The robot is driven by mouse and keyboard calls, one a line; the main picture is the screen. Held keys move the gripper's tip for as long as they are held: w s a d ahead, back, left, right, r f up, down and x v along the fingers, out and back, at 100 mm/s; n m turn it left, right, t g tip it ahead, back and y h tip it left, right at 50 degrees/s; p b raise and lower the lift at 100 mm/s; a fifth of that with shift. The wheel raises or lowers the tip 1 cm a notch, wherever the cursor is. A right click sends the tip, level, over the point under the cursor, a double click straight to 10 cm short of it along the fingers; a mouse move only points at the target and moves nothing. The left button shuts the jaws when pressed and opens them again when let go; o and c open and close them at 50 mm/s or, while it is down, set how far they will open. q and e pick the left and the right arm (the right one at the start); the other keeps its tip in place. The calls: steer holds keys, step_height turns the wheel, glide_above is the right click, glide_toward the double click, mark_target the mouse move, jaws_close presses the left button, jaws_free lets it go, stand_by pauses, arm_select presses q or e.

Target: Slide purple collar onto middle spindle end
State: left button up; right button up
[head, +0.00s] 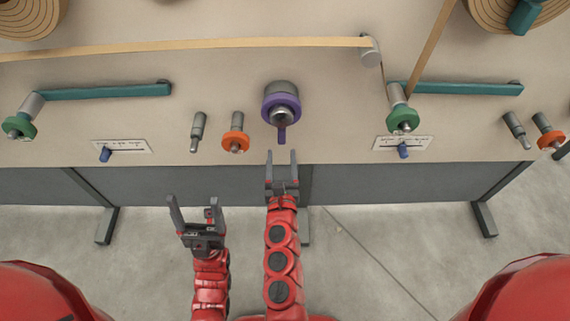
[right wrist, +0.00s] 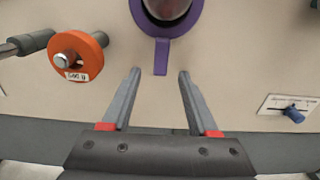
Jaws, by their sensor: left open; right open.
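The purple collar (head: 282,101) is a ring with a short tab pointing down. It sits around the grey metal middle spindle (head: 281,88) on the beige panel. In the right wrist view the collar (right wrist: 162,55) is at the top, partly cut off, with its tab hanging between and beyond the fingertips. My right gripper (head: 282,155) is open and empty, just below the tab and apart from it; it also shows in the right wrist view (right wrist: 160,75). My left gripper (head: 192,205) is open and empty, lower left, in front of the grey base.
An orange collar (head: 235,141) on a spindle and a bare grey spindle (head: 198,130) stand left of the middle. Green collars (head: 403,119) sit on teal arms at both sides. A beige strip (head: 200,45) crosses above. Blue-knob sliders (head: 403,150) flank the middle.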

mark_target(282, 141)
steer(key=w, duration=0.3)
steer(key=shift+w+d, duration=0.1)
steer(key=shift+w, duration=0.2)
steer(key=w+b, duration=0.1)
steer(key=w, duration=0.1)
steer(key=shift+w+f, duration=0.1)
steer(key=shift+w, duration=0.3)
steer(key=shift+w+b, duration=0.35)
steer(key=shift+w, duration=0.2)
jaws_close()
stand_by(0.4)
stand_by(0.4)
stand_by(1.4)
